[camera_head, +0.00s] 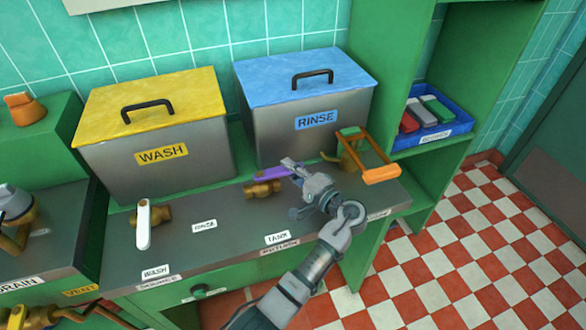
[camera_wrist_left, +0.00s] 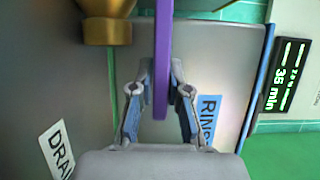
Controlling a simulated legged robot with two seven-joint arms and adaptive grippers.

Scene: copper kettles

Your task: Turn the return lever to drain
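The purple return lever (camera_head: 270,173) sits on a brass valve (camera_head: 262,189) on the grey counter, behind the TANK (camera_head: 277,238) and RETURN (camera_head: 280,249) labels. It points right and slightly back from the valve. My left gripper (camera_head: 292,167) is at the lever's free end. In the left wrist view the lever (camera_wrist_left: 163,50) runs between the two fingers (camera_wrist_left: 162,75), whose tips close in on both sides of it. A partly cut-off label reading DRA (camera_wrist_left: 57,150) shows at lower left there. My right gripper is not in view.
A yellow-lidded WASH tank (camera_head: 160,155) and a blue-lidded RINSE tank (camera_head: 316,122) stand behind. A white lever (camera_head: 143,225) is at left. An orange handle (camera_head: 381,174) is close right of my gripper. A blue tray (camera_head: 433,130) sits on the right shelf.

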